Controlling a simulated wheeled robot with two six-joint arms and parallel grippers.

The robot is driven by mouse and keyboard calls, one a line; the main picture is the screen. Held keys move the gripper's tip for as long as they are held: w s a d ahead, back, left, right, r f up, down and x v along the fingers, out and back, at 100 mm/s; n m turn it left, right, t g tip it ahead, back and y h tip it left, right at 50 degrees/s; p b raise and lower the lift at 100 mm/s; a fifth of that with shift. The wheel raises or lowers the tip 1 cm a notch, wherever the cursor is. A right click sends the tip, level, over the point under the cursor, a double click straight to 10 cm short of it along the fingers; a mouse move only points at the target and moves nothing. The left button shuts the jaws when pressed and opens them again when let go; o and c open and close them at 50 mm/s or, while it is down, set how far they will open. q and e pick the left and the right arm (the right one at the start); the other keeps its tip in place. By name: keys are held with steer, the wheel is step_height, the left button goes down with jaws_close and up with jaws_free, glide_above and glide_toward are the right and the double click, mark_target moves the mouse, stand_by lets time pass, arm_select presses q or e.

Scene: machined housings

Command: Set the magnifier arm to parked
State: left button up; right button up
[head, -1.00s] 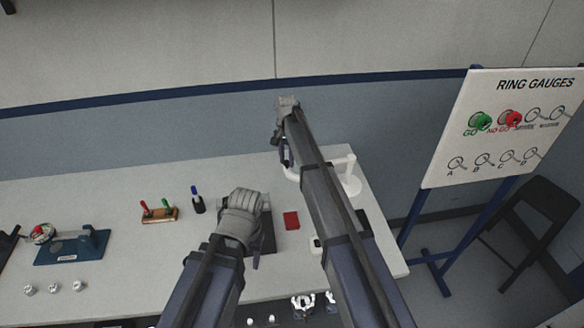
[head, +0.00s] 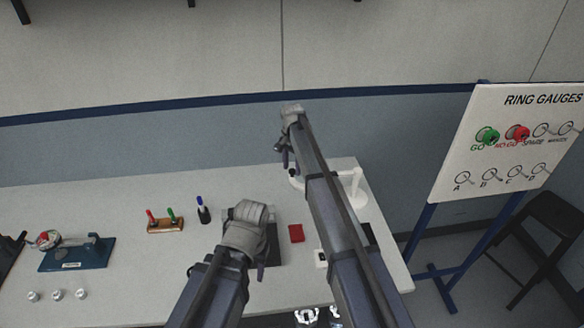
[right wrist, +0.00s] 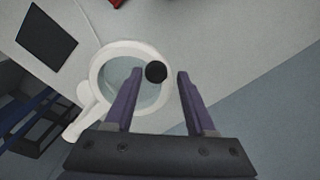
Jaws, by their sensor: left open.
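The magnifier is white, with a stand (head: 356,196) at the back right of the bench. In the right wrist view its round white ring (right wrist: 97,75) holds a pale lens, and a black knob (right wrist: 156,72) sits on the ring's rim. My right gripper (right wrist: 158,75) is open, its two fingers apart. The knob appears in line with the gap, nearer the left finger; I cannot tell the depth between them. In the head view my right arm partly hides the magnifier. My left gripper (head: 261,273) is open, low over the bench's front middle, away from the magnifier.
A red block (head: 296,233) lies between my arms. A wooden holder with red and green pieces (head: 165,226), a blue-capped bottle (head: 203,210) and a blue fixture (head: 77,256) stand to the left. A ring gauge board (head: 510,150) stands right of the bench. A dark square (right wrist: 46,38) shows in the right wrist view.

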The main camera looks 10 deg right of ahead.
steer(key=shift+o, duration=0.4)
steer(key=shift+s, duration=0.15)
steer(key=shift+r, duration=0.15)
step_height(320, 180, up, 8)
steer(key=p, duration=0.8)
steer(key=shift+f, duration=0.2)
steer(key=shift+s+f, duration=0.1)
steer(key=shift+f, duration=0.05)
steer(key=s+a+f+n+b, duration=0.1)
steer(key=s+f+n+b, duration=0.3)
steer(key=s, duration=0.9)
steer(key=s+a+f+n+b, duration=0.1)
steer(key=s+f+n+b, duration=0.3)
steer(key=s, duration=1)
steer(key=s+a+f+n+h+b, duration=0.1)
steer(key=s+f+n+b, duration=0.3)
steer(key=s, duration=0.9)
steer(key=shift+s+f+n+b, duration=0.2)
steer(key=shift+f+n+b, duration=0.1)
steer(key=shift+f+b, duration=0.6)
